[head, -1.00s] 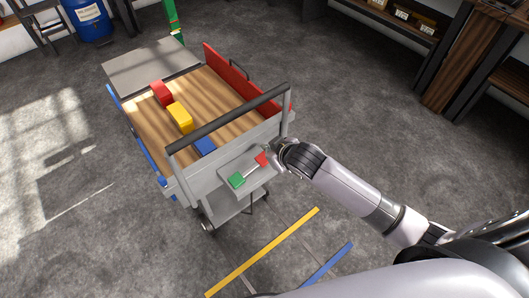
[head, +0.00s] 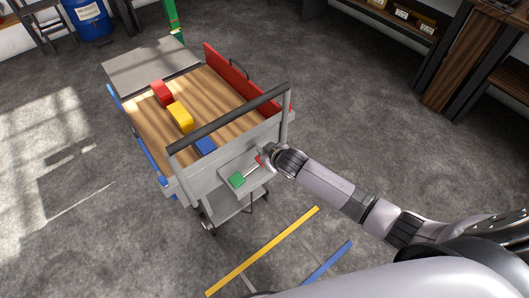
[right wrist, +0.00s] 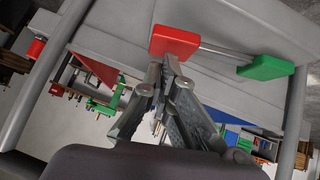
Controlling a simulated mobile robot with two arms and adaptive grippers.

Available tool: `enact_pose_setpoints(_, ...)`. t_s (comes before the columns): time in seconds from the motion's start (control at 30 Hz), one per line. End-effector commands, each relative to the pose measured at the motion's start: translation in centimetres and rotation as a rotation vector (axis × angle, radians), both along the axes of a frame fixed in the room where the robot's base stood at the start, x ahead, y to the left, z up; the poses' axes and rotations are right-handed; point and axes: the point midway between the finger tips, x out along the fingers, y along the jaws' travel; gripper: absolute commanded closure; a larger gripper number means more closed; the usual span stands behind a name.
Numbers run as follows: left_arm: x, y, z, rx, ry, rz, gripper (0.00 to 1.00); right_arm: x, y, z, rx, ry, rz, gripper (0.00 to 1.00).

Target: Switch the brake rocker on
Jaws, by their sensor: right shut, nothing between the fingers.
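The brake rocker is a thin bar with a red pad at one end and a green pad at the other, on a grey panel at the cart's handle end. In the head view the green pad (head: 237,180) is clear, while the red pad (head: 259,161) is partly hidden by my right gripper (head: 267,157). In the right wrist view the red pad (right wrist: 174,41) is just beyond the fingertips of my shut, empty right gripper (right wrist: 163,68). I cannot tell whether they touch. The green pad (right wrist: 266,67) is to the right. My left gripper is out of view.
The cart (head: 240,122) has a dark push bar (head: 228,118) above the panel. Red, yellow (head: 180,116) and blue blocks lie on its wooden deck. Yellow (head: 262,252) and blue floor strips lie in front. The floor to the right is open.

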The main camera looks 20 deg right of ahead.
Motion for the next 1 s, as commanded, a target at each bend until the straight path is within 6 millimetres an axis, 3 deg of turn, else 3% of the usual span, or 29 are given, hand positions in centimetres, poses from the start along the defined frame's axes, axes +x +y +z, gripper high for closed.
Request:
enact_pose_setpoints(0.27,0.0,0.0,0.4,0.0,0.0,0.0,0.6,0.2,-0.5,-0.4,0.067,0.029,0.0,1.0)
enact_pose_setpoints(0.6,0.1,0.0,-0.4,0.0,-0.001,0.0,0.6,0.3,-0.9,-2.7,0.205,0.076,-0.002,1.0)
enact_pose_setpoints(1.0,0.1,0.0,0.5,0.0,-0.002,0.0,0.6,0.3,-0.8,-1.7,0.205,0.074,0.0,1.0)
